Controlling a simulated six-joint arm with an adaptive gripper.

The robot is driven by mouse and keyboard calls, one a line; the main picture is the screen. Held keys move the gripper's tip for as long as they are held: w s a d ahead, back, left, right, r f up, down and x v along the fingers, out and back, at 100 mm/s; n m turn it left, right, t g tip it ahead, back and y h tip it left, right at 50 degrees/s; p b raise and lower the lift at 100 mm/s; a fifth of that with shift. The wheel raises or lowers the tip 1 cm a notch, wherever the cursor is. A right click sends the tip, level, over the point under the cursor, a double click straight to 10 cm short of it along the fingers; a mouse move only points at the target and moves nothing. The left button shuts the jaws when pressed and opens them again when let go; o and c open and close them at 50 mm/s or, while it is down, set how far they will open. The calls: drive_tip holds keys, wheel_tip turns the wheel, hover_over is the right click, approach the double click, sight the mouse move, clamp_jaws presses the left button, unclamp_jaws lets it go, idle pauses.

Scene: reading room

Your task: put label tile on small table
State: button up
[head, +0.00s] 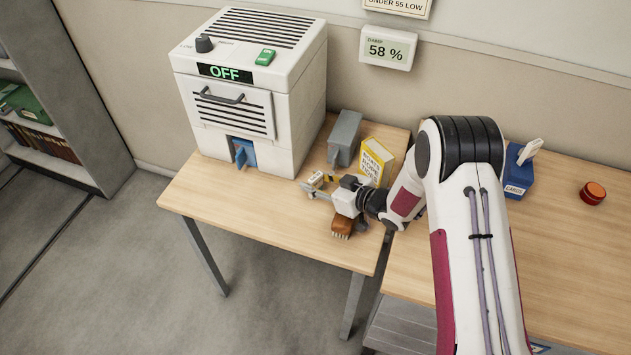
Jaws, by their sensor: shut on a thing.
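My gripper (313,187) is over the small table (225,208), in its right part, pointing left. It is shut on a small pale tile with yellow and dark marks (318,179), which looks like the label tile. The tile is small in this view and partly covered by the fingers. I cannot tell whether it touches the tabletop or is held just above it.
The table's front left is clear.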

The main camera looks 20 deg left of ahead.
drive_tip(key=shift+f, duration=0.1)
drive_tip(key=o, duration=1.1)
drive_tip(key=shift+d, duration=0.1)
drive_tip(key=shift+v, duration=3.7)
